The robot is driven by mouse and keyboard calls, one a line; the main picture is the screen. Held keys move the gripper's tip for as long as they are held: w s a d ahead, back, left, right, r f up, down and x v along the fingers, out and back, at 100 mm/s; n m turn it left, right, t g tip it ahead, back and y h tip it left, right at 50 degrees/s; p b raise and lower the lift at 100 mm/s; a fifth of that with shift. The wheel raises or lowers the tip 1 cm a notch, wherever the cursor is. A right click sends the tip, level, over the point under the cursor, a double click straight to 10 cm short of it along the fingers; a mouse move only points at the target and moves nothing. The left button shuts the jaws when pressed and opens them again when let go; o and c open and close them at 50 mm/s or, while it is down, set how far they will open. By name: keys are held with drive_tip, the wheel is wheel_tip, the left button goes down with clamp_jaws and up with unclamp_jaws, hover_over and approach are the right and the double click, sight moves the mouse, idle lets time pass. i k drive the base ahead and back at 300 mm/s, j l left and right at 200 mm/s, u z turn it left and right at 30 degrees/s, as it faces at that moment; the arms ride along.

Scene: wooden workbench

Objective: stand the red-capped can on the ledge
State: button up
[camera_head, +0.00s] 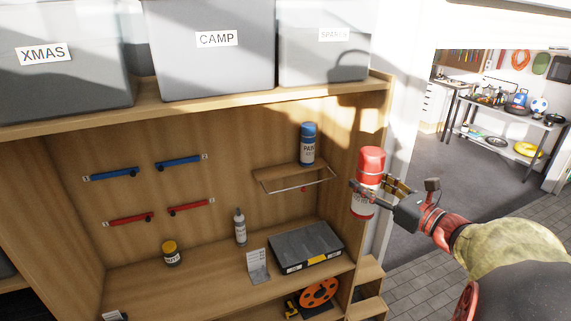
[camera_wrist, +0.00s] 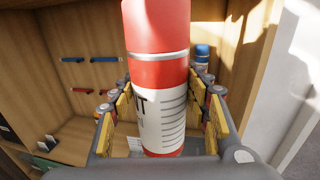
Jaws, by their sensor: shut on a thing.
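The red-capped can (camera_head: 369,163) is held upright by my gripper (camera_head: 366,190), at the right front of the bench. In the wrist view the can (camera_wrist: 158,75) fills the middle, with yellow finger pads of my gripper (camera_wrist: 160,112) on both sides of it. The ledge (camera_head: 265,178) is a small wooden shelf with a thin rail on the back panel, left of my gripper. A blue-capped can (camera_head: 308,145) stands at its right end. The left part of the ledge is bare. The can in my gripper is apart from the ledge.
Below the ledge are a dark case (camera_head: 305,247), a grey bottle (camera_head: 240,228), a yellow-lidded jar (camera_head: 171,254) and a small grey stand (camera_head: 257,266). Blue and red bars (camera_head: 130,218) are fixed on the back panel. The bench's right side wall (camera_head: 345,190) is near the held can.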

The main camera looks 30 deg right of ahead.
sight(272, 170)
drive_tip(key=i+j, duration=0.15)
drive_tip(key=i, duration=0.5)
drive_tip(key=i+j, duration=0.1)
drive_tip(key=i, duration=0.5)
